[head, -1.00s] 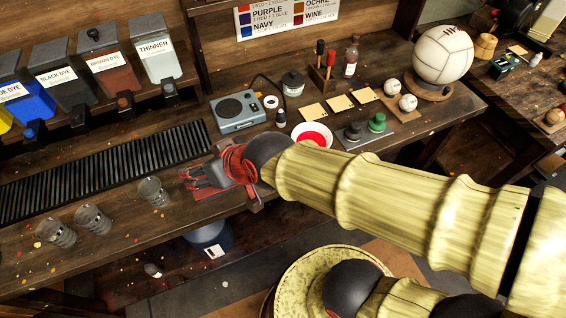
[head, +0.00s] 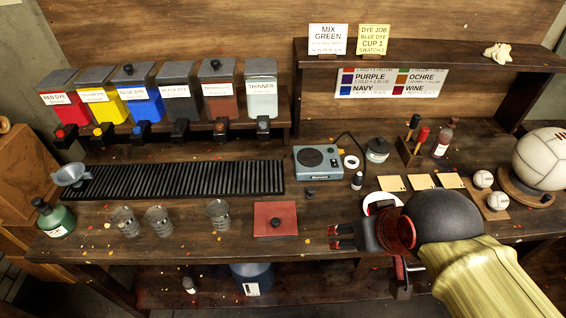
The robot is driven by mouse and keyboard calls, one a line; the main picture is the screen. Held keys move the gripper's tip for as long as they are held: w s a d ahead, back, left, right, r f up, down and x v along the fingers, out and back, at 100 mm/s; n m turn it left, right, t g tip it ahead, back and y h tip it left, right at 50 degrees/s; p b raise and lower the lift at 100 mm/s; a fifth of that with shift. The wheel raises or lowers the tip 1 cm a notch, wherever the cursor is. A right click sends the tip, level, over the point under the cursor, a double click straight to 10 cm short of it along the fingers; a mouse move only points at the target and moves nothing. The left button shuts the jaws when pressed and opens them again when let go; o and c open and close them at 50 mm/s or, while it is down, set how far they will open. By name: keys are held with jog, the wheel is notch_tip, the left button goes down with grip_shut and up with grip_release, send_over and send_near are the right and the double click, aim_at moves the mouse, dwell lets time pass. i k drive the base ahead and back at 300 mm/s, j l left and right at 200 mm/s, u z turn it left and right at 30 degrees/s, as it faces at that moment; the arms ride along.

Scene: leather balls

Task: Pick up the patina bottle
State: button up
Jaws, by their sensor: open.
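No label reading "patina" is legible. A green bottle (head: 55,220) with a dark cap and a pale label stands at the bench's left front corner. A reddish-brown bottle (head: 442,140) stands at the back right, and a small dark bottle (head: 357,181) stands by the grey-blue device. Which one is the patina bottle I cannot tell for sure. My gripper (head: 340,237) is open and empty at the front of the bench, pointing left, well to the right of the green bottle. My arm and gripper hide part of the bench's right front.
A red square board (head: 276,219) with a knob lies just left of my gripper. Three clear cups (head: 160,221) stand between it and the green bottle. A funnel (head: 72,175) stands behind that bottle. A black grate (head: 185,179) and dye dispensers (head: 147,100) lie behind.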

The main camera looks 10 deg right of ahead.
aim_at(189, 284)
jog(key=u, duration=1.55)
jog(key=i+j+z, duration=0.25)
jog(key=j+z, duration=0.15)
jog(key=j, duration=0.55)
jog(key=i+j+z, duration=0.1)
jog(key=j+z, duration=0.3)
jog(key=j, duration=0.6)
jog(key=j+z, duration=0.35)
jog(key=j, duration=0.7)
jog(key=i, duration=0.45)
